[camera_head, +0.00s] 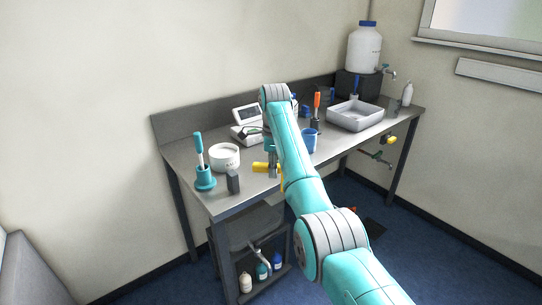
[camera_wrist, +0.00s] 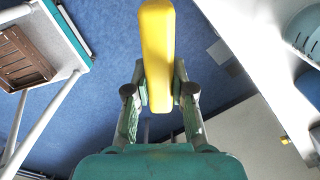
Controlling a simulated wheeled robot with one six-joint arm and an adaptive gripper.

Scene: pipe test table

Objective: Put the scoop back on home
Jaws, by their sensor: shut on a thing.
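My gripper (camera_wrist: 160,92) is shut on a long yellow piece, which looks like the handle of the scoop (camera_wrist: 157,45). In the wrist view it stands between the two fingers and points away from my palm. In the head view my gripper (camera_head: 272,158) hangs near the table's front edge, with the yellow scoop handle (camera_head: 260,167) showing at its left. The rest of the scoop is hidden, and so is any gap between it and the table. I cannot tell which spot is home.
A blue cup (camera_head: 309,142), a grey basin (camera_head: 355,116) and a white jug (camera_head: 364,50) stand to the right.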

